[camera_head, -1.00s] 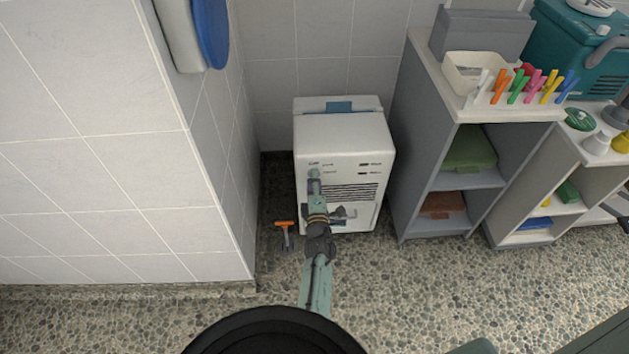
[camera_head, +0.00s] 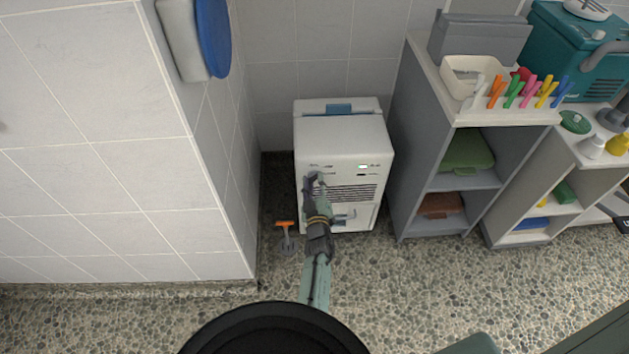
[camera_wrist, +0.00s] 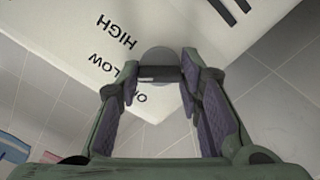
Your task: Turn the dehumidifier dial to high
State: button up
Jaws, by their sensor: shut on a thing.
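The white dehumidifier (camera_head: 345,135) stands on the floor against the tiled wall. Its dial (camera_wrist: 160,60) is a round grey knob with a dark bar in the wrist view. The panel beside it carries the words HIGH and LOW and a third label partly hidden by a finger. My gripper (camera_wrist: 160,75) is shut on the dial, with one finger on each side. In the head view my gripper (camera_head: 315,181) is at the upper left of the front panel and hides most of the dial. I cannot tell which label the dial points to.
An orange-handled tool (camera_head: 286,235) lies on the floor left of the dehumidifier. A tiled wall corner (camera_head: 215,190) is close on the left. A grey shelf unit (camera_head: 415,125) with bins and coloured markers stands on the right. The pebbled floor in front is clear.

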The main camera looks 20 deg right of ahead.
jog(key=m+p, duration=0.1)
jog(key=m, duration=0.3)
jog(key=shift+r+m, duration=0.15)
jog(key=shift+m, duration=0.15)
jog(key=shift+w+m+p, duration=0.1)
jog(key=shift+m+p, duration=0.3)
jog(key=shift+m, duration=1.2)
jog(key=o, duration=1.2)
jog(key=shift+c, duration=0.2)
jog(key=shift+s+a+f, duration=0.15)
jog(key=shift+s+f, duration=0.1)
jog(key=shift+s, duration=0.25)
jog(key=v, duration=1.1)
jog(key=shift+r, duration=0.2)
